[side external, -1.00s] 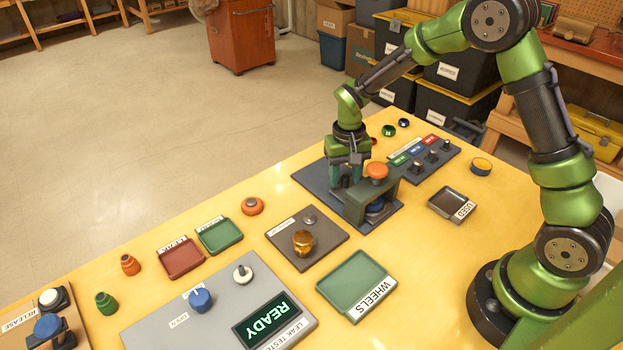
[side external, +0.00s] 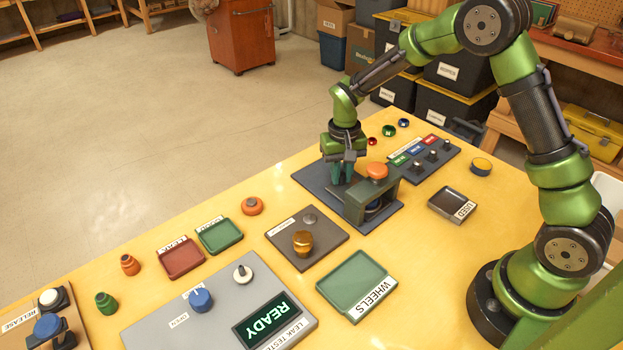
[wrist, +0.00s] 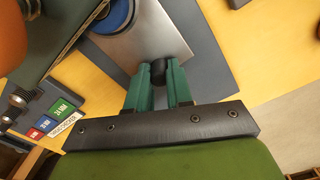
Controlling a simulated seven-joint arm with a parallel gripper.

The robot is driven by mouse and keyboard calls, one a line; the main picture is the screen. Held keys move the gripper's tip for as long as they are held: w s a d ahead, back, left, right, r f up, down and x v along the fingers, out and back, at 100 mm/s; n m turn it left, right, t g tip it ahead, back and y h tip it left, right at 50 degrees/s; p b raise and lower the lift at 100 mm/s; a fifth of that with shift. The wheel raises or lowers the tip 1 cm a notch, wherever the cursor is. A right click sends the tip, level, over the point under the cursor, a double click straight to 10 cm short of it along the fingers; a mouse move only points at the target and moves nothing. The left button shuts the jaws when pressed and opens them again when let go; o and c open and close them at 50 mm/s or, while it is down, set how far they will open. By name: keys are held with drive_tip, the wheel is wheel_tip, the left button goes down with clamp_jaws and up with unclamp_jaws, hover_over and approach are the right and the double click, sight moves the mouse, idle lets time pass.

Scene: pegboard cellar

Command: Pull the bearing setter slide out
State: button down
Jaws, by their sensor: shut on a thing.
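The bearing setter stands on a dark plate (side external: 312,183) at the far side of the bench. It has a grey-green press frame (side external: 372,199) with an orange knob (side external: 377,170) on top. In the wrist view, its silver slide (wrist: 157,32) sticks out from the frame, with a blue round part (wrist: 108,17) at the frame end. My gripper (wrist: 159,82) is shut on the slide's black knob (wrist: 158,69), one green finger on each side. In the side view, my gripper (side external: 342,180) is behind the frame, and the slide is mostly hidden.
A row of labelled pegs (side external: 433,155) and a USED tray (side external: 431,206) lie right of the setter. A brown plate with an amber knob (side external: 303,240) and a green WHEELS tray (side external: 325,285) are nearer. The far-left side of the setter is clear.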

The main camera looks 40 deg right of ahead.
drive_tip(key=w, duration=1)
drive_tip(key=shift+r, duration=0.1)
drive_tip(key=c, duration=1)
unclamp_jaws()
drive_tip(key=shift+s, duration=0.1)
wheel_tip(320, 180, up, 17)
drive_tip(key=shift+f, duration=0.1)
